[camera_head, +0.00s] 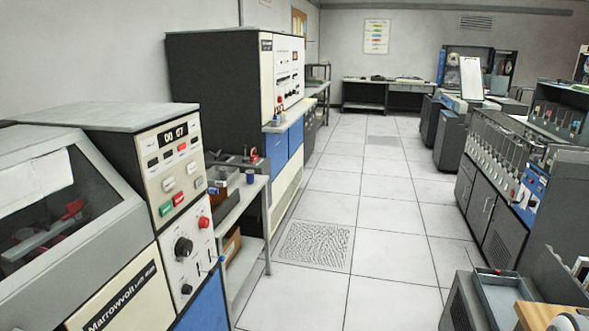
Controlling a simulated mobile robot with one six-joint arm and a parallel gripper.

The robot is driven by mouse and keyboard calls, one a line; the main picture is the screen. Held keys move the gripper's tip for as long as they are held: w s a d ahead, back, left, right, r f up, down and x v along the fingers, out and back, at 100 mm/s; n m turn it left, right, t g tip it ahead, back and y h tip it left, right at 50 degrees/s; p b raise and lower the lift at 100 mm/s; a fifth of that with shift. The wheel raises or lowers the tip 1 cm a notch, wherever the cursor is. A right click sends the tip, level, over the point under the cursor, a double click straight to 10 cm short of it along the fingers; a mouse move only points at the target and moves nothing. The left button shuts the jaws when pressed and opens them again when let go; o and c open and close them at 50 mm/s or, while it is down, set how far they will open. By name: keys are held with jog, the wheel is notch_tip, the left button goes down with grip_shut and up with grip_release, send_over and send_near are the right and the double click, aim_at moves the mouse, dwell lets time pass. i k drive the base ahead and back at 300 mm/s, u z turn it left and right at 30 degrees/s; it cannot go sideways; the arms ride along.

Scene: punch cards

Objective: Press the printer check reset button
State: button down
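The printer (135,300) stands at the near left, with "Marrowvolt" lettering on its front; the rest of the line is hard to read. Its upright control panel (170,165) has a display (173,135) reading "00 07". Below are pale buttons (168,184), a green button (165,209) and a red button (178,200) side by side. Lower down are a round red button (204,222) and a large black knob (183,249). The labels are too small to tell which is check reset. My gripper is not in view.
A small bench (232,210) with boxes stands just right of the printer. Behind it is a tall cabinet (215,85). A tiled aisle (385,230) runs clear down the middle, with a grated tile (315,245). Card machines (490,195) and a grey tray (500,298) line the right.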

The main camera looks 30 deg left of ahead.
aim_at(199, 182)
jog(key=u, duration=0.5)
jog(key=i, duration=1.15)
jog(key=u, duration=1.1)
jog(key=i, duration=0.85)
jog(key=z, duration=0.05)
jog(key=k, duration=0.6)
jog(key=u, duration=0.1)
